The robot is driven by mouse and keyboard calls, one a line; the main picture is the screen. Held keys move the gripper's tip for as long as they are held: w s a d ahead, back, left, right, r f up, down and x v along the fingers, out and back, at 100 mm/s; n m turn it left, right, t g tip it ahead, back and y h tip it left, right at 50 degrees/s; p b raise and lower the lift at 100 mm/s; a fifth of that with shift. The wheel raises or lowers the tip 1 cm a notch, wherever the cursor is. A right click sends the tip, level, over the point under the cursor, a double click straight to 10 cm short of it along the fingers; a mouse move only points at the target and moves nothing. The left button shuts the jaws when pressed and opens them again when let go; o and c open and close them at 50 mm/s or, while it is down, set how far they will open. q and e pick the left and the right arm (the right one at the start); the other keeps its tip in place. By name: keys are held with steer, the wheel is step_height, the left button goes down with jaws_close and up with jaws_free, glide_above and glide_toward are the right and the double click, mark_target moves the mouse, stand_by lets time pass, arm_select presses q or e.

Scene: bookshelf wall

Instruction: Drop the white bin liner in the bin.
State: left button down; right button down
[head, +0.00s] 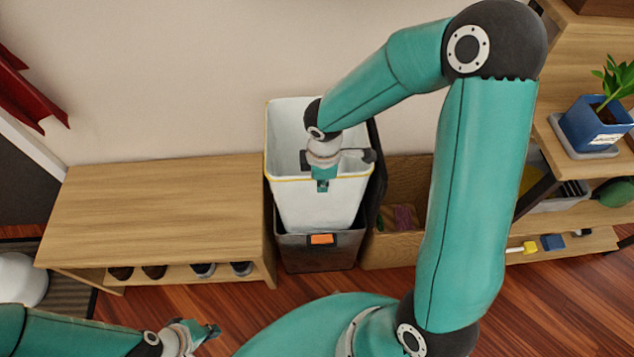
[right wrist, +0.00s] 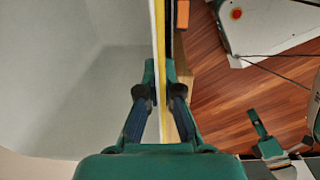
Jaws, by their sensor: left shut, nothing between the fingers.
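The white bin liner (head: 318,205), a tall tapered tub with a yellow rim, is upright over the dark grey bin (head: 315,258). Its lower end meets the bin's opening; I cannot tell how far inside it is. My right gripper (head: 322,182) is shut on the liner's near wall at the rim. In the right wrist view the right gripper's fingers (right wrist: 159,85) lie on both sides of the wall, with the liner's pale inside (right wrist: 70,80) to the left. My left gripper (head: 208,331) is shut and empty, low at the bottom left, away from the bin.
A wooden bench (head: 160,205) with shoes under it stands left of the bin. Wooden shelves with a potted plant (head: 595,125) stand further right.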

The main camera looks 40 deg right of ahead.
steer(key=c, duration=1.2)
jaws_free()
steer(key=shift+c, duration=0.2)
step_height(320, 180, up, 12)
steer(key=s+a+f+m+y+p, duration=0.2)
steer(key=s+a+f+m+p, duration=0.3)
steer(key=a+f+m, duration=0.2)
steer(key=s+a+f+m+y+p, duration=0.2)
steer(key=s+a+f+m+p, duration=0.3)
steer(key=f, duration=0.5)
steer(key=shift+a+m+p, duration=0.7)
steer(key=shift+a+m, duration=0.2)
steer(key=shift+a, duration=0.15)
